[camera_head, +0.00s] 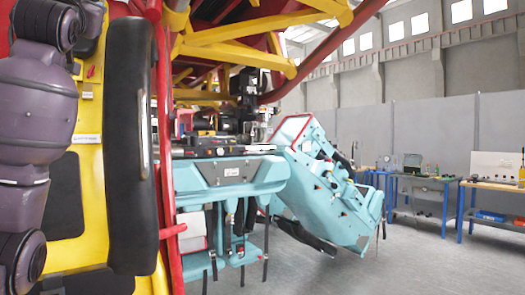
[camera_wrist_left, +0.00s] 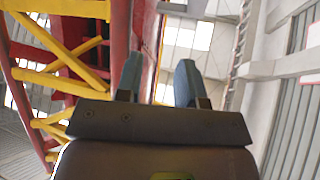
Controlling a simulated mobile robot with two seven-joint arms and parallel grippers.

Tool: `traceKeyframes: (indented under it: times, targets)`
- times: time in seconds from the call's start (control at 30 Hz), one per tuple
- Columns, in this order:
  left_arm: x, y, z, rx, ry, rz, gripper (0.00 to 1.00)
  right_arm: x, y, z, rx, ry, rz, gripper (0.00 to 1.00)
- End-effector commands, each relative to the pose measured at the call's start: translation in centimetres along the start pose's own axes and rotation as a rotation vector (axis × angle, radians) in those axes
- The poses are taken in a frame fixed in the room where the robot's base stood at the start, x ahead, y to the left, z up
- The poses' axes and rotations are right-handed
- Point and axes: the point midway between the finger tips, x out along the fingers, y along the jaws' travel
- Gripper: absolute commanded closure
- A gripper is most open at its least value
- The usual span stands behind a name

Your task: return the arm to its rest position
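My left arm (camera_head: 40,110) is folded at the left edge of the head view, a purple-grey arm in front of a yellow panel; its gripper is out of that view. In the left wrist view my left gripper (camera_wrist_left: 158,85) points upward toward the roof. Its two blue-grey fingers stand apart with a clear gap, and nothing shows between them. My right arm and right gripper are in neither view.
A red and yellow coaster frame (camera_head: 240,40) with a black padded bar (camera_head: 128,145) stands close at left. A light-blue coaster car (camera_head: 325,190) hangs tilted beyond it. Workbenches (camera_head: 420,190) line the back wall. Red and yellow beams (camera_wrist_left: 60,60) rise left of the left gripper.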

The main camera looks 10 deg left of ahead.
Motion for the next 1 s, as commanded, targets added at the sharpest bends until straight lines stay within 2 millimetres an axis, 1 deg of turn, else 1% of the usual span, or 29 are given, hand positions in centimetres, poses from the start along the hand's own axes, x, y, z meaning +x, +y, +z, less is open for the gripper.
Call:
traceKeyframes:
  times: [0.03,0.17,0.2,0.27,0.3,0.37,0.4,0.47,0.5,0.57,0.6,0.67,0.7,0.77,0.8,0.87,0.9,0.97,1.0]
  targets:
    - [-0.2,1.9,1.2,0.004,0.014,0.023,0.65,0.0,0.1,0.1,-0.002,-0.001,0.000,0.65]
    - [-1.1,6.2,3.9,0.008,0.052,0.080,0.65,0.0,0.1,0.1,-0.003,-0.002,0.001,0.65]
    - [-1.5,7.7,5.0,0.009,0.059,0.101,0.65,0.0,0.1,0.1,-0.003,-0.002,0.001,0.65]
    - [-2.3,10.0,7.0,0.008,0.067,0.135,0.65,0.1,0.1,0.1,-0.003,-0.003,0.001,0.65]
    - [-2.9,11.6,8.5,0.006,0.071,0.160,0.65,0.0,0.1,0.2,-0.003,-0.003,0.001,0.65]
    - [-4.1,14.1,10.9,0.004,0.071,0.199,0.65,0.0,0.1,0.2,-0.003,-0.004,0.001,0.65]
    - [-5.0,15.6,12.6,0.000,0.070,0.224,0.65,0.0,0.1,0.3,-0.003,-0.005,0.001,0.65]
    - [-6.5,17.9,15.1,-0.008,0.064,0.262,0.65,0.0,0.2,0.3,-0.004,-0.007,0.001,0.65]
    - [-7.5,19.2,16.8,-0.013,0.057,0.286,0.65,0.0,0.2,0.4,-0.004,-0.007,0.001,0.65]
    - [-9.3,21.1,19.3,-0.023,0.045,0.321,0.65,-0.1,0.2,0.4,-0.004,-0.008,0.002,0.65]
    - [-10.5,22.3,21.0,-0.029,0.034,0.344,0.65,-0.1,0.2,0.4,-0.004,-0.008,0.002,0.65]
    - [-12.5,24.0,23.5,-0.041,0.017,0.377,0.65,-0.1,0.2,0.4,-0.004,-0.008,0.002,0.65]
    - [-13.9,25.0,25.1,-0.050,0.004,0.398,0.65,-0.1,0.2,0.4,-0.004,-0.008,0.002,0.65]
    - [-16.1,26.4,27.5,-0.064,-0.018,0.428,0.65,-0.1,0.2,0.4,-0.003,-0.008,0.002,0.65]
    - [-17.6,27.3,29.1,-0.073,-0.036,0.447,0.65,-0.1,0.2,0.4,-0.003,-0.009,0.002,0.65]
    - [-19.9,28.4,31.4,-0.088,-0.061,0.473,0.65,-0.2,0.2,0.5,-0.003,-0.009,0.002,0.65]
    - [-21.6,29.1,32.9,-0.098,-0.081,0.490,0.65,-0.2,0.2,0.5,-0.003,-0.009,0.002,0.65]
    - [-24.1,30.0,35.1,-0.112,-0.112,0.514,0.65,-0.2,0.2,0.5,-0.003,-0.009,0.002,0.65]
    - [-25.8,30.6,36.4,-0.123,-0.133,0.529,0.65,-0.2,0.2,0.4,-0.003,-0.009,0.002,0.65]
